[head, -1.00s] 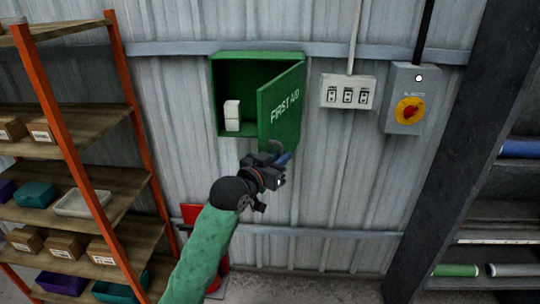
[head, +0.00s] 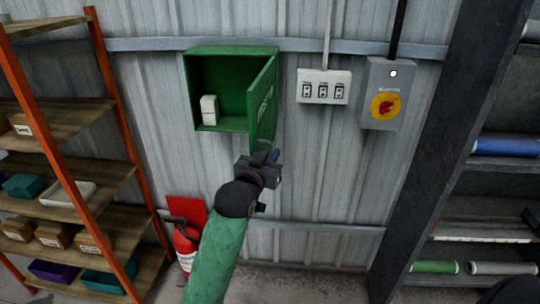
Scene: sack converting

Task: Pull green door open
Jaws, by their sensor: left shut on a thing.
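The green door (head: 262,105) of the first aid cabinet (head: 190,75) stands well open, hinged on the right side and jutting out from the wall. Its lettering shows at a steep angle. A small white box (head: 209,109) stands inside the cabinet at the lower left. My left gripper (head: 266,157) is at the door's lower edge, shut on the door; the exact contact is partly hidden by the gripper itself. My right gripper is not in view.
A shelf rack (head: 75,199) with several boxes and bins stands at left. A red fire extinguisher (head: 185,247) stands behind my left arm. A switch panel (head: 322,88) and a grey box with a red knob (head: 388,97) are right of the door. A dark post (head: 440,130) stands farther right.

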